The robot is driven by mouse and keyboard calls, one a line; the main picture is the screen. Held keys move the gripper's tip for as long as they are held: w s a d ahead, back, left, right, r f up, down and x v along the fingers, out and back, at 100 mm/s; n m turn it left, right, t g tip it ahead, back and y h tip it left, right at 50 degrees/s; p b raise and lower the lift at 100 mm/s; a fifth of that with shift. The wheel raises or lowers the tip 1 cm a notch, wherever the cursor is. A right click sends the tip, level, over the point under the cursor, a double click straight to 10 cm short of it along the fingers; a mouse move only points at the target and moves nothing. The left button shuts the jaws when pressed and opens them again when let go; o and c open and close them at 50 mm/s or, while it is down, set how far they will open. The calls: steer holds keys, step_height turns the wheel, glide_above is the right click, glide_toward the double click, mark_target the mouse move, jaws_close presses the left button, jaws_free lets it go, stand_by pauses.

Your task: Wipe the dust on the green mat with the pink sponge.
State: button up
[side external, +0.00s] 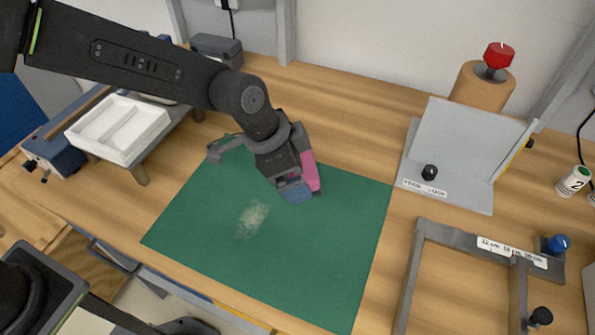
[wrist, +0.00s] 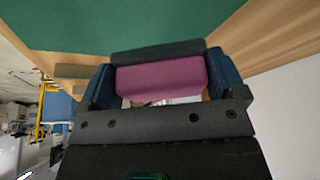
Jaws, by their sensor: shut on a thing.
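The green mat (side external: 300,265) lies flat on the wooden bench. A pale patch of dust (side external: 252,218) is on it, left of its middle. My gripper (side external: 297,190) is over the far part of the mat, to the upper right of the dust. It is shut on the pink sponge (side external: 311,172). In the wrist view the sponge (wrist: 162,76) sits between the two blue fingertips, with a dark strip along its far edge. The mat (wrist: 110,25) shows beyond it. I cannot tell whether the sponge touches the mat. No dust is visible in the wrist view.
A white divided tray (side external: 118,128) stands on a raised stand at the left. A grey angled fixture (side external: 465,150) stands right of the mat, with a red knob (side external: 498,56) behind it. A grey metal frame (side external: 470,240) is at the lower right. The mat's near part is clear.

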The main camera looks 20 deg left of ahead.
mark_target(236, 243)
steer(key=s+a+m+g, duration=0.3)
steer(key=a+m+g, duration=0.35)
steer(key=m, duration=0.85)
steer(key=shift+t+y, duration=0.4)
steer(key=shift+t, duration=0.05)
steer(key=shift+s+a+f, duration=0.1)
steer(key=shift+a+f, duration=0.05)
steer(key=shift+f, duration=1.75)
steer(key=shift+s+a+f, duration=0.1)
steer(key=shift+a+f, duration=0.05)
steer(key=shift+f, duration=1.7)
steer(key=shift+s+f, duration=0.15)
steer(key=shift+f, duration=0.05)
steer(key=shift+c, duration=0.4)
steer(key=shift+s+f, duration=0.15)
steer(key=shift+s, duration=3.35)
steer(key=shift+w, duration=3.85)
step_height(236, 243, up, 8)
steer(key=shift+s, duration=0.15)
